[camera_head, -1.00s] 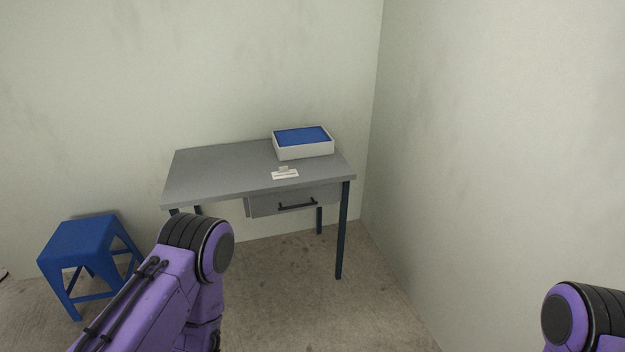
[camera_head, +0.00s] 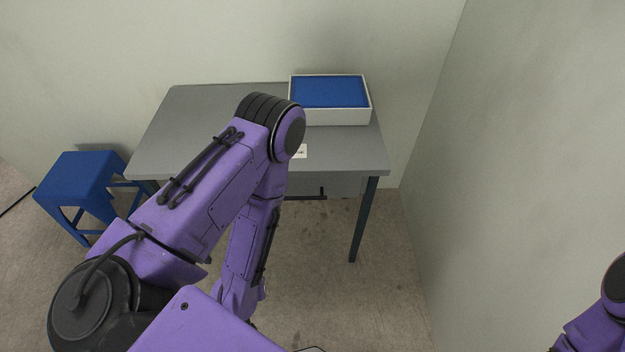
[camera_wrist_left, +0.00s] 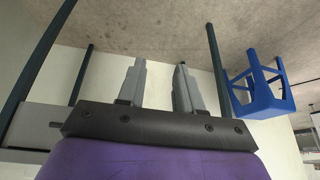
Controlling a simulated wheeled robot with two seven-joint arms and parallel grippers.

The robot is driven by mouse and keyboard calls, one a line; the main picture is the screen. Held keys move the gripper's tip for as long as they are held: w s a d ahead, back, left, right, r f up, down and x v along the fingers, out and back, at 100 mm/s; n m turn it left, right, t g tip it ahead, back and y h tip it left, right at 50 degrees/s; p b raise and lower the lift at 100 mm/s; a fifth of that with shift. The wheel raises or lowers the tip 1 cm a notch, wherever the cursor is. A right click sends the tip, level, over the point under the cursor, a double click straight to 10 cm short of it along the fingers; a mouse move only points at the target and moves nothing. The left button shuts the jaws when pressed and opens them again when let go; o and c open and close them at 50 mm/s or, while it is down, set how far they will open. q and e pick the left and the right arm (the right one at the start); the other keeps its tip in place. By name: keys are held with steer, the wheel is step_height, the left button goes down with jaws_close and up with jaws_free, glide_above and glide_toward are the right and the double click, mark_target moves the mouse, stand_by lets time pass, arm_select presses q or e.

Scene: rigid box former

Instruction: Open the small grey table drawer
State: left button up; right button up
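The grey table drawer (camera_head: 342,185) sits under the right half of the grey table (camera_head: 200,130), looking closed. Its dark bar handle (camera_head: 307,197) shows partly in the head view, with the rest behind my left arm. In the upside-down wrist view, a pale drawer front (camera_wrist_left: 28,122) stands at the left edge, with a dark handle end near it. My left gripper (camera_wrist_left: 159,88) has its two grey fingers apart with nothing between them, to one side of the drawer and clear of the handle. It is hidden in the head view. My right gripper is out of view.
A white box with a blue top (camera_head: 330,92) stands at the table's back right. A small white card (camera_head: 300,151) lies near the front edge. A blue stool (camera_head: 80,185) stands left of the table, and a wall (camera_head: 540,150) rises on the right.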

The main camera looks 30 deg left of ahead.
arm_select(q)
steer(key=w+d+f+n+t+b, duration=0.2)
steer(key=w+f+n+t+b, duration=0.25)
steer(key=w+b, duration=0.5)
steer(key=n+t+y+b, duration=0.65)
steer(key=n+b, duration=0.35)
steer(key=n, duration=0.3)
glide_toward(300, 197)
steer(key=x, duration=1)
steer(key=shift+a+f, duration=0.1)
steer(key=shift+f, duration=0.25)
jaws_close()
